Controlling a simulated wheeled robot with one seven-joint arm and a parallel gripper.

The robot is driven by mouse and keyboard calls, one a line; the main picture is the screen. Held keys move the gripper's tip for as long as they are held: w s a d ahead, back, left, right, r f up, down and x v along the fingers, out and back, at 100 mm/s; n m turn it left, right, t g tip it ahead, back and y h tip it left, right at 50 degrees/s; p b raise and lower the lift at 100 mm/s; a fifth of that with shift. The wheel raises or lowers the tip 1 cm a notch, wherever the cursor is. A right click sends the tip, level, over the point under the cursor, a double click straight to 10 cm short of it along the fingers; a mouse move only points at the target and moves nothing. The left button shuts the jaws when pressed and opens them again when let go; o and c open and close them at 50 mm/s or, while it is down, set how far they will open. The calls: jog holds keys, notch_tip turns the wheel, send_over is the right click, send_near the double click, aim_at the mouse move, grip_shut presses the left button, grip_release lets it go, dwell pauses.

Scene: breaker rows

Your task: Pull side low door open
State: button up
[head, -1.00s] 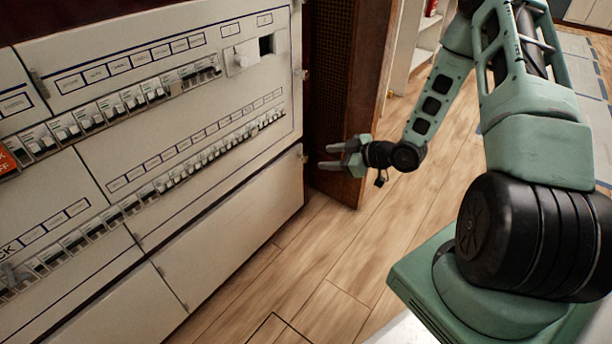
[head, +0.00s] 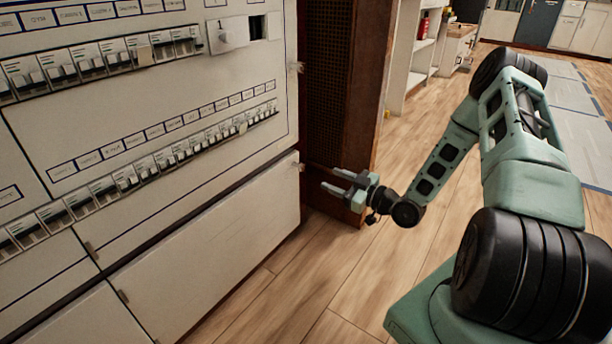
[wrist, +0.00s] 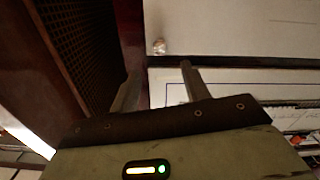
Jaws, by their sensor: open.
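The low door (head: 215,255) is the plain pale panel at the bottom right of the breaker cabinet. It looks shut. Its small knob (head: 302,168) sits at the upper right corner, and a hinge (head: 122,295) shows on its left edge. My gripper (head: 332,180) is open and empty, to the right of the knob and apart from it, with fingers pointing left at the cabinet. In the wrist view the knob (wrist: 158,46) lies just beyond and between my open fingertips (wrist: 160,66), beside the dark gap along the door's edge.
Breaker rows (head: 150,165) fill the panels above the low door. A dark wooden post with mesh (head: 340,110) stands right beside the cabinet, close behind my gripper. The wooden floor (head: 290,285) in front of the door is clear. White shelves (head: 425,60) stand farther back.

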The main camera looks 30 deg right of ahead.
aim_at(304, 168)
jog(key=b+x, duration=0.4)
jog(key=x, duration=0.5)
jog(key=shift+w+f, duration=0.1)
jog(key=shift+f, duration=0.05)
jog(key=shift+w+a, duration=0.25)
jog(key=shift+w, duration=0.25)
